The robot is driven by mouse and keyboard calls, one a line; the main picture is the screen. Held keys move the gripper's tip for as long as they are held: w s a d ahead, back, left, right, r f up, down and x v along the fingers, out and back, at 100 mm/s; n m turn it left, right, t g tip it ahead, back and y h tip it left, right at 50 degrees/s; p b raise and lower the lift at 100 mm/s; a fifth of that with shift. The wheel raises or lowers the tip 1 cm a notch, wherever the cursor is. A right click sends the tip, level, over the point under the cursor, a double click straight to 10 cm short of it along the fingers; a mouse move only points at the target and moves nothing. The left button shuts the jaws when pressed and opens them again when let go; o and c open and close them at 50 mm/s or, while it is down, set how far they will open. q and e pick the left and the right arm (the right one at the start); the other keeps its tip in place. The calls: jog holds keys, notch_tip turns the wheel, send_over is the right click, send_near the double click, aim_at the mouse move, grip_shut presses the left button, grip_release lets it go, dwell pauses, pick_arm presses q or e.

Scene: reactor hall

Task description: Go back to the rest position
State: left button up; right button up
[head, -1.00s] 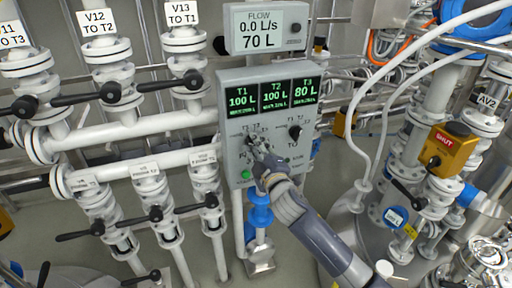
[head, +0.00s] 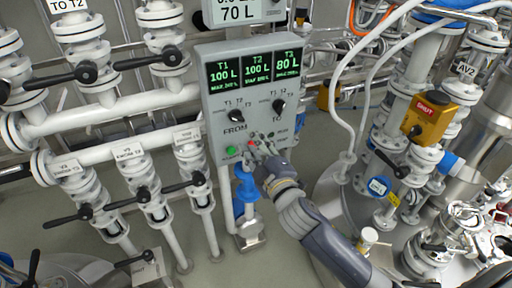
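My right gripper (head: 258,146) is in front of the lower part of the grey control panel (head: 215,122), by the red button (head: 251,143). Its fingers are small and partly overlap the panel, so I cannot tell whether they are open or touch it. The FROM knob (head: 236,116) and TO knob (head: 278,105) are both uncovered. The green button (head: 231,151) shows left of the gripper. The panel screens read T1 100 L, T2 100 L and T3 80 L. My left gripper is not in view.
White pipes and valves with black handles (head: 152,59) fill the left side. A flow display (head: 240,12) sits above the panel. On the right are a yellow box marked SHUT (head: 431,118), hoses and steel vessels. Bare floor (head: 95,240) shows at lower left.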

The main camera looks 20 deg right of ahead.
jog(key=shift+s, duration=0.6)
notch_tip(320, 180, down, 22)
jog(key=d+m+g, duration=0.2)
jog(key=g, duration=0.2)
jog(key=s+d+f+m+g, duration=0.1)
jog(key=s+f+g, duration=0.1)
jog(key=s+f, duration=0.35)
jog(key=s+d+f+m+g+h+b, duration=0.1)
jog(key=s+f, duration=0.1)
jog(key=f, duration=0.7)
jog(key=s+f+m+g, duration=0.15)
jog(key=s+f, duration=0.25)
jog(key=f, duration=0.4)
jog(key=s+f+m+g, duration=0.1)
jog(key=s+f+g, duration=0.1)
jog(key=s+f, duration=0.5)
jog(key=s+f+m+g, duration=0.2)
jog(key=s+f, duration=0.5)
jog(key=s, duration=1)
jog(key=s+f+m+g+b, duration=0.1)
jog(key=s+f+g, duration=0.3)
jog(key=s+f, duration=0.3)
jog(key=s, duration=0.5)
jog(key=shift+s+a+f+m, duration=0.15)
jog(key=shift+s+a+m, duration=0.2)
jog(key=shift+s, duration=0.05)
jog(key=shift+g, duration=0.25)
